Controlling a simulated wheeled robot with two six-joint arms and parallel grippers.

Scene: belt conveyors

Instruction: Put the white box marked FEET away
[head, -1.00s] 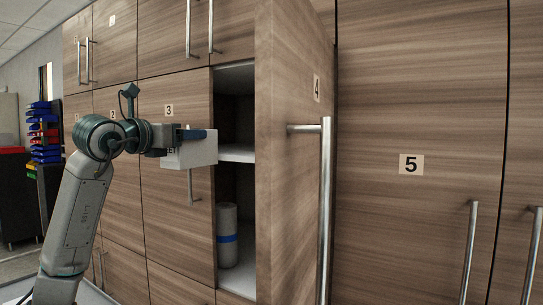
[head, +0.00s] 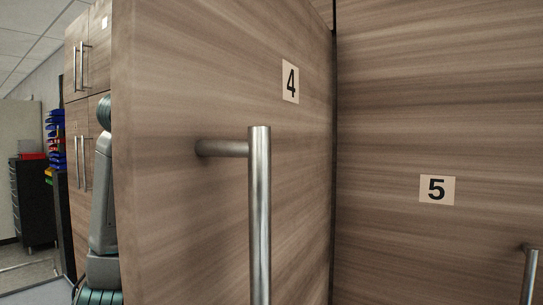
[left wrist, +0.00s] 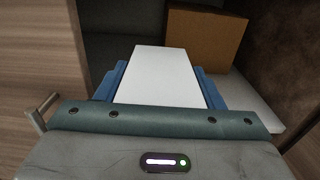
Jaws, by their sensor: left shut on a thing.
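In the left wrist view my left gripper (left wrist: 161,84) is shut on a white box (left wrist: 165,62), with a blue finger along each side. No FEET marking shows on the face in view. The box is at the opening of a dark cupboard compartment, above or at the level of a pale shelf (left wrist: 258,108); contact with the shelf cannot be told. In the head view the open door marked 4 (head: 205,90) hides my left gripper and the box; only part of my left arm shows at its left edge. My right gripper is out of view.
A brown cardboard box (left wrist: 205,38) stands on the shelf beyond the white box. A wooden front with a metal handle (left wrist: 40,112) is close on the left. In the head view, door 4's long handle (head: 260,215) sticks out, and door 5 (head: 437,120) is shut.

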